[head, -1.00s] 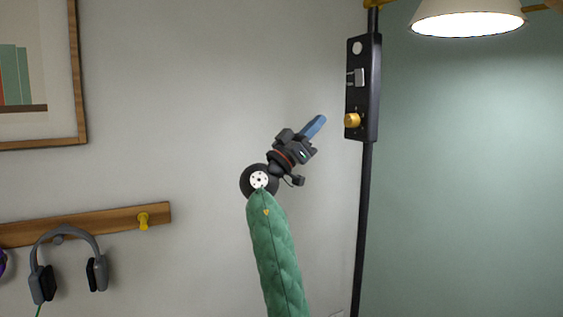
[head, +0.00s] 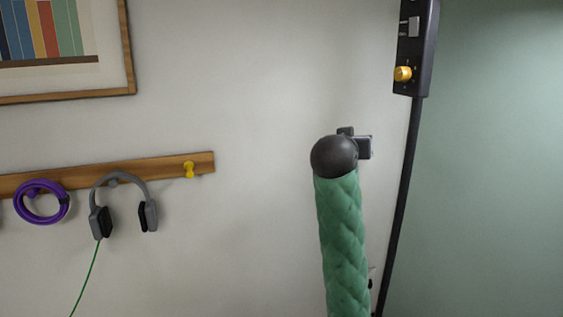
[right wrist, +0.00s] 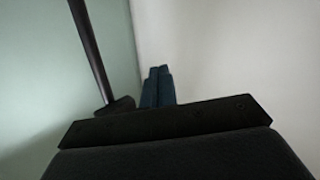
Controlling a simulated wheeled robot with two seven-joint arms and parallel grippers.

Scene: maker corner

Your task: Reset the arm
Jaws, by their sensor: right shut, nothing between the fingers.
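My right arm, in a green quilted sleeve, rises from the bottom of the head view right of centre. It ends in a dark rounded joint, with a small dark part of the arm showing behind it. The gripper fingers are hidden in that view. In the right wrist view my right gripper (right wrist: 158,86) shows its two blue fingers close together, shut and empty, pointing away over a dark bar of the hand. My left gripper is in neither view.
A black control box (head: 416,45) with a yellow knob (head: 402,74) sits on a dark pole (head: 398,200) right of the arm. A wooden rail (head: 180,168) on the wall holds grey headphones (head: 148,215) and a purple ring-shaped coil (head: 22,205). A framed picture (head: 128,50) hangs above.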

